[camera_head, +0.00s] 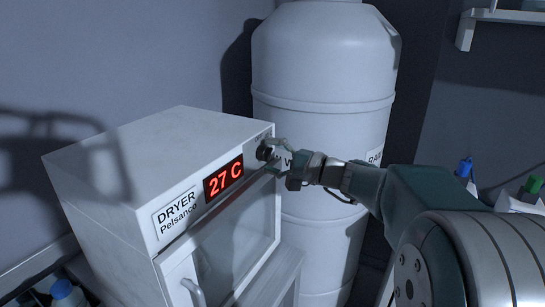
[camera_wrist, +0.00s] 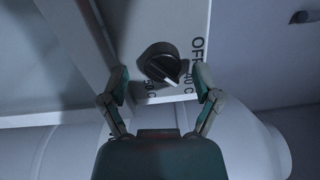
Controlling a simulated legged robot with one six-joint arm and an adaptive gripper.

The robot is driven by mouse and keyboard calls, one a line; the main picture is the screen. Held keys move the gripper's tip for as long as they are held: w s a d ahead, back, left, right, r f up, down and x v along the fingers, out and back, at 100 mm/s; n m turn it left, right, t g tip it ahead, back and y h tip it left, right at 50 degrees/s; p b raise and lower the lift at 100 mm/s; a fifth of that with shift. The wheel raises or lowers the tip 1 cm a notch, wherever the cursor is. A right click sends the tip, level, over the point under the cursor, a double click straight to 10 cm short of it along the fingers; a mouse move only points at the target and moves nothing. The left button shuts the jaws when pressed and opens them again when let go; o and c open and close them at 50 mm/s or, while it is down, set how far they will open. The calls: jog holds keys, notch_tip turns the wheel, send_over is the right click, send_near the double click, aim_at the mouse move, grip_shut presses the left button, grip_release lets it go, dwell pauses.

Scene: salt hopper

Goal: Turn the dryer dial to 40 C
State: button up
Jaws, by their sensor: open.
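In the wrist view the dial (camera_wrist: 161,64) sits between and slightly beyond my fingertips. Labels OFF, 40 C and one that looks like 50 C show beside it, partly covered by my fingers. A pale mark on the dial points to the lower right, roughly between the 40 C and 50 C labels. My gripper (camera_head: 276,158) is open, its fingers (camera_wrist: 163,84) apart on either side of the dial, not closed on it.
A large white drum (camera_head: 325,60) stands close behind and right of the dryer. The dryer's door handle (camera_head: 193,292) is below the display. Bottles with blue (camera_head: 465,167) and green caps (camera_head: 533,186) are at the right. A wall shelf (camera_head: 510,15) is at the upper right.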

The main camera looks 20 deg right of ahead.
jog(key=v, duration=1.2)
jog(key=shift+f, duration=0.1)
jog(key=s+a+f+n+g+h, duration=0.4)
jog(key=s+a+f+g, duration=0.4)
jog(key=a, duration=0.4)
jog(key=s+d+f+n+h, duration=0.1)
jog(key=s+f+n+h, duration=0.1)
jog(key=s, duration=0.4)
jog(key=s+d+f+n+t+h, duration=0.1)
jog(key=s+f+n+h, duration=0.2)
jog(key=s+h, duration=0.3)
jog(key=shift+n+h, duration=0.4)
jog(key=shift+h, duration=0.3)
